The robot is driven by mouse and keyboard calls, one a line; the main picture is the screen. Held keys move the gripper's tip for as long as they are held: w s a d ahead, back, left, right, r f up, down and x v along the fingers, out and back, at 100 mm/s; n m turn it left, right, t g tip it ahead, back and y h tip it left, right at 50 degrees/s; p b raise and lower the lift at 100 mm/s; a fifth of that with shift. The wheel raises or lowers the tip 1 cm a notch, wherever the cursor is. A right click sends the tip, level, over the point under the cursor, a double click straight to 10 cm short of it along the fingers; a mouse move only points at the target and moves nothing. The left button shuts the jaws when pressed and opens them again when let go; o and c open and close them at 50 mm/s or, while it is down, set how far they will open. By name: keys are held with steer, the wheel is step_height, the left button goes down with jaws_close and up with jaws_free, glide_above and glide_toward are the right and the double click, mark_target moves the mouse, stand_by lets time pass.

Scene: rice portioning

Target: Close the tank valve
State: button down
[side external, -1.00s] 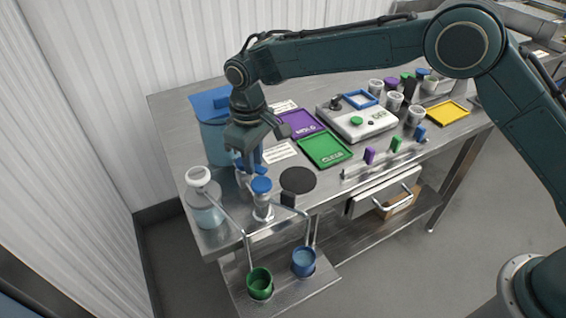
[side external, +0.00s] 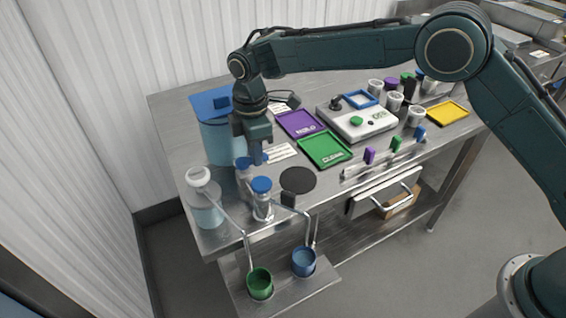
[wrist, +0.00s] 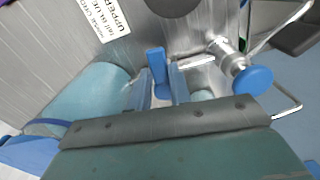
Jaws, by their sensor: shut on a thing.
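The tank (side external: 219,142) is a translucent blue container with a blue lid, at the left of the table. My gripper (side external: 254,158) is low beside its front right side. In the wrist view, my gripper (wrist: 160,88) is shut on a blue valve lever (wrist: 156,62), which stands between the two fingers. The tank's wall (wrist: 85,100) shows just left of the fingers. The fingers and my wrist hide most of the valve body. A round blue knob (side external: 261,185) on a metal fitting stands in front of the gripper; it also shows in the wrist view (wrist: 253,80).
A clear jar with a white top (side external: 206,212) stands at the front left corner. Green (side external: 260,284) and blue (side external: 303,262) cups sit on a lower shelf below the spouts. A black disc (side external: 298,180), a green tray (side external: 325,165) and a purple tray (side external: 299,118) lie to the right.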

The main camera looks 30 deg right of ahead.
steer(key=shift+w+n, duration=0.2)
steer(key=shift+n, duration=0.4)
steer(key=c, duration=1.3)
jaws_free()
steer(key=shift+r, duration=0.15)
step_height(320, 180, up, 14)
steer(key=shift+f, duration=0.2)
